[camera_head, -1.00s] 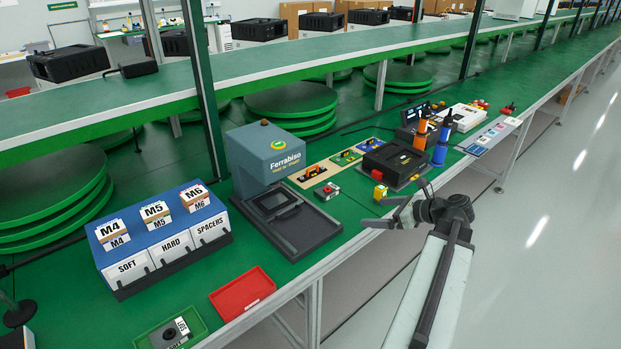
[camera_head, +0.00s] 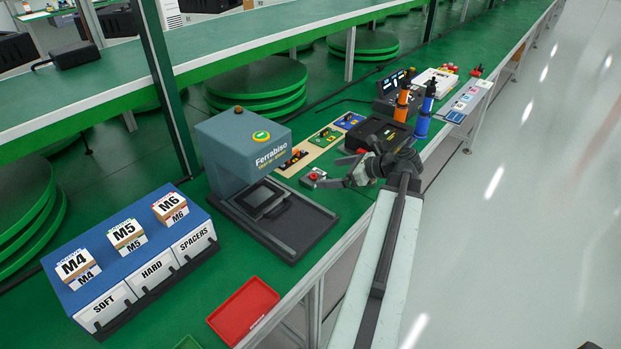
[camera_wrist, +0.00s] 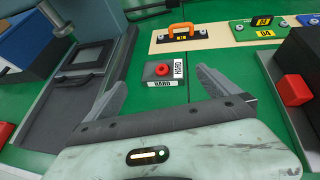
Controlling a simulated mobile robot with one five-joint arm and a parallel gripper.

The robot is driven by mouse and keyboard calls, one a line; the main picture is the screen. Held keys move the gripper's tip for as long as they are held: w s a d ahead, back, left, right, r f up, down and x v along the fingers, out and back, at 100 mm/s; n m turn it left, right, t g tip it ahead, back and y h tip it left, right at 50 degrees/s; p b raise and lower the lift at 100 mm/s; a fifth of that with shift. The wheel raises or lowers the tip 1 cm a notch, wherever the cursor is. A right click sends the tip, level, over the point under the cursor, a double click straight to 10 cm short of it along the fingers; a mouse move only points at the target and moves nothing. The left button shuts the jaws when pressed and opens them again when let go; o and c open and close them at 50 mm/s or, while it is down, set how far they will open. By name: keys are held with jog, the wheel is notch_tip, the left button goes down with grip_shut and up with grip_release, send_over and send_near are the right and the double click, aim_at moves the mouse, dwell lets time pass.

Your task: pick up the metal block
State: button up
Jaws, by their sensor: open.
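A small grey block with a red knob on top and white HARD labels (camera_wrist: 151,72) looks like the metal block. It sits on the green table, between and beyond my finger tips in the wrist view. In the head view the block (camera_head: 313,179) stands just left of my gripper (camera_head: 352,178). In the wrist view my gripper (camera_wrist: 163,76) is open, with one finger on each side of the block's line and nothing held. I cannot tell the exact gap between fingers and block.
The blue-grey Ferrabiso press (camera_head: 235,150) with its dark base stands left of the block. A board with an orange handle (camera_wrist: 183,34) lies behind it. A black case (camera_head: 372,134) stands to the right. A red tray (camera_head: 243,309) lies nearer the front.

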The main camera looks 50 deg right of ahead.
aim_at(315, 176)
jog(key=shift+x, duration=1.1)
jog(key=b+x, duration=0.3)
jog(key=x, duration=0.2)
jog(key=shift+s+d+f+b, duration=0.15)
jog(key=shift+d+f+b, duration=0.1)
jog(key=shift+f+b, duration=0.15)
jog(key=shift+r, duration=0.15)
